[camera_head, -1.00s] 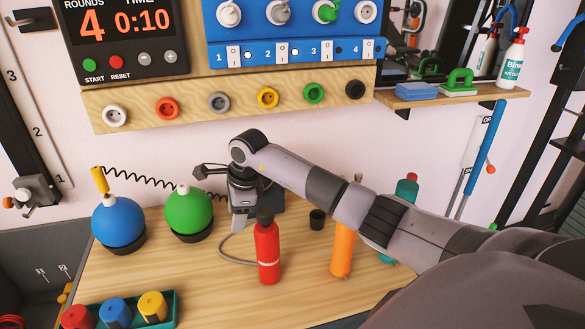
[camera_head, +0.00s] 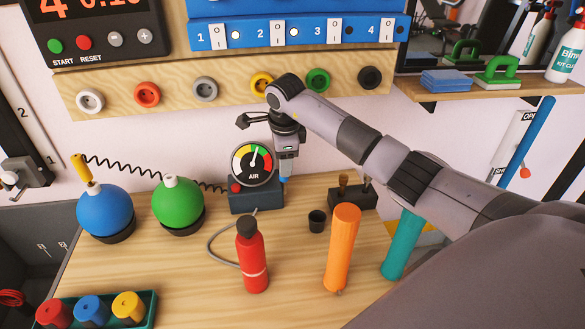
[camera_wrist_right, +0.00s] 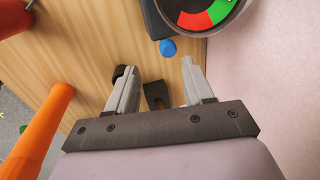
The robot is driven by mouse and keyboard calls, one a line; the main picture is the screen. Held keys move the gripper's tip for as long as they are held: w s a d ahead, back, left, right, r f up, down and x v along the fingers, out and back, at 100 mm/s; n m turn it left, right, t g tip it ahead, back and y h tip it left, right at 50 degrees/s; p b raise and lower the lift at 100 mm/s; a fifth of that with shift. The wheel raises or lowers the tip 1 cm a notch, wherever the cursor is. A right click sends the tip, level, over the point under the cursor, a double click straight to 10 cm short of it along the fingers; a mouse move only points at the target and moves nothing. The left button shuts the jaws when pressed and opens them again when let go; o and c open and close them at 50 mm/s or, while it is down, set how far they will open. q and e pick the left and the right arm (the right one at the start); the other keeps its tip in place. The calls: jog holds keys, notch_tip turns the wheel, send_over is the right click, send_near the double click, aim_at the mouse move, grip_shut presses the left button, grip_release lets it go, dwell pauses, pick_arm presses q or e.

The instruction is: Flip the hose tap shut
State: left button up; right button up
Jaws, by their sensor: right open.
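A white plate (camera_head: 518,135) with partly hidden lettering, "OP" above and "SH" below, is on the wall at the right. A blue bar (camera_head: 530,140) and a red-orange ball (camera_head: 525,172) show beside it; I cannot tell if these are the hose tap. My right gripper (camera_head: 287,172) points down just right of the round air gauge (camera_head: 254,163). In the right wrist view its fingers (camera_wrist_right: 157,68) are apart with nothing held. A blue knob (camera_wrist_right: 168,48) on the gauge box shows just beyond the fingertips. My left gripper is out of view.
On the bench stand a red bottle (camera_head: 252,260), an orange cylinder (camera_head: 342,247), a teal cylinder (camera_head: 402,245), a small black cup (camera_head: 317,221) and a dark block (camera_head: 352,203) with brass pieces. Blue (camera_head: 104,210) and green (camera_head: 178,203) balls sit at left. A grey hose curves near the gauge.

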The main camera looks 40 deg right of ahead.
aim_at(284, 184)
jog(key=x, duration=0.7)
jog(key=shift+d+f+b, duration=0.1)
jog(key=shift+d+b, duration=0.1)
jog(key=shift+b, duration=0.2)
grip_shut()
